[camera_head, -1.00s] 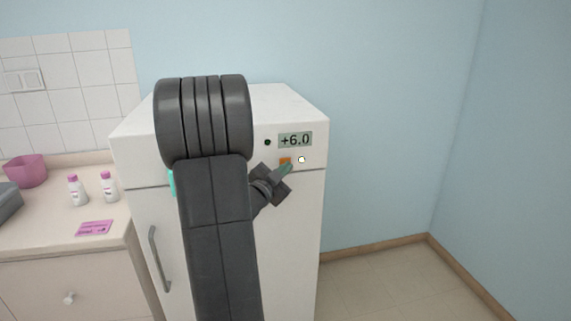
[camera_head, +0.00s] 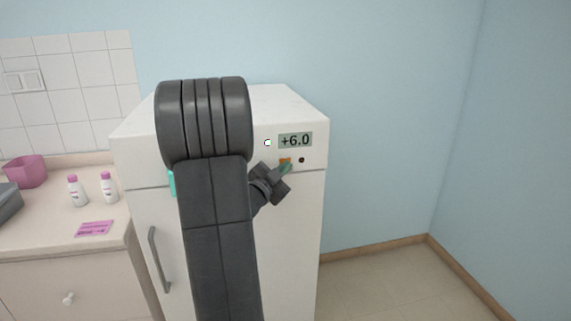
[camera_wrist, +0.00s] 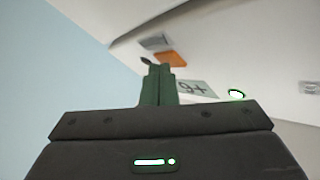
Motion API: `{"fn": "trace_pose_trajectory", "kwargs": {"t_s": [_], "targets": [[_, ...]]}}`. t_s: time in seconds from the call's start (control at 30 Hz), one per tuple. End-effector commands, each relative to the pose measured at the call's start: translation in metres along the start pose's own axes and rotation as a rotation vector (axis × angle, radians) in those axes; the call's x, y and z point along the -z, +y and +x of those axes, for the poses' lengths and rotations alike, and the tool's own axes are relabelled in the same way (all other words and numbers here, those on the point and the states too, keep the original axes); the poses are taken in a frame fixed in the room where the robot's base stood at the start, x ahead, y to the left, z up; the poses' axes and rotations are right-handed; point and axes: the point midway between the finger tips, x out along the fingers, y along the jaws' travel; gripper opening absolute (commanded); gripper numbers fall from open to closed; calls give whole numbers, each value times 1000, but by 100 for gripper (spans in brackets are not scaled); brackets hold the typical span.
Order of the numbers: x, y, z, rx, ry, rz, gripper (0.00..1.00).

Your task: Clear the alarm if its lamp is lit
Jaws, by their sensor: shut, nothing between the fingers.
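The white fridge (camera_head: 295,220) carries a display (camera_head: 295,140) reading +6.0. An orange button (camera_head: 284,160) sits below the display; it also shows in the wrist view (camera_wrist: 171,59). The lamp right of the button (camera_head: 302,160) is dark. The lamp left of the display (camera_head: 267,142) is lit; in the wrist view it glows white with a green rim (camera_wrist: 236,94). My gripper (camera_head: 287,168) is shut and empty, its green fingertips (camera_wrist: 159,68) at the button and partly covering it in the head view. I cannot tell whether they touch it.
A counter (camera_head: 50,235) at the left holds two white bottles (camera_head: 75,191) with pink caps, a pink container (camera_head: 25,171) and a pink card (camera_head: 94,228). The floor (camera_head: 390,285) right of the fridge is clear. My arm hides part of the fridge front.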

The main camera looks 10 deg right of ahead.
Motion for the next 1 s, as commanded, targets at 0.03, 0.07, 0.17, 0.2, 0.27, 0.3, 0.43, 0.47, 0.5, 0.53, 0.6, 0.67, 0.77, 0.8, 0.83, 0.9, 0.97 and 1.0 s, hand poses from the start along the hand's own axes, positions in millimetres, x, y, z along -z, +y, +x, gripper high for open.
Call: {"fn": "trace_pose_trajectory", "kwargs": {"t_s": [0.03, 0.07, 0.17, 0.2, 0.27, 0.3, 0.43, 0.47, 0.5, 0.53, 0.6, 0.67, 0.77, 0.8, 0.83, 0.9, 0.97, 1.0], "targets": [[0, 0, 0, 0, 0, 0, 0], [0, 0, 0, 0, 0, 0, 0], [0, 0, 0, 0, 0, 0, 0], [0, 0, 0, 0, 0, 0, 0], [0, 0, 0, 1, 0, 0, 0], [0, 0, -1, 1, 0, 0, 0], [3, 3, -4, 1, 0, 1, 0], [3, 4, -6, 1, 0, 0, 0], [4, 5, -7, 1, 0, 0, 0], [5, 6, -8, 1, 0, 0, 0], [7, 7, -10, 1, 0, 0, 0], [8, 7, -11, 1, 0, 0, 0], [8, 7, -10, 1, 0, 0, 0], [8, 7, -10, 1, 0, 0, 0], [8, 7, -10, 1, 0, 0, 0], [8, 7, -11, 1, 0, 0, 0], [8, 8, -12, 1, 0, 0, 0], [10, 10, -14, 1, 0, 0, 0]]}}
